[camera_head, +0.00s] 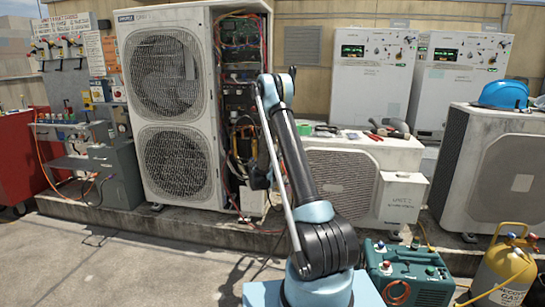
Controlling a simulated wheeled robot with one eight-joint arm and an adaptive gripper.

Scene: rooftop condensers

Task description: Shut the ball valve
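My arm rises from the bottom middle, and its far end hangs in front of the open electrical side of the tall twin-fan condenser (166,75). My gripper (261,180) is a small dark shape at the end of the arm, low beside that open panel. My own arm links partly cover it, and its fingers are too small and dark to read. I cannot make out a ball valve for certain. Dark pipes and cables run behind the gripper, where a valve could be hidden. Small service fittings (395,236) show below the low condenser's white side box (402,198).
A green machine (410,272) and a yellow gas cylinder (503,272) stand at the lower right. A low condenser (340,178) carries tools on top. A grey workbench (118,172) and red cabinet (17,155) stand left. The concrete floor (120,265) at lower left is mostly clear.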

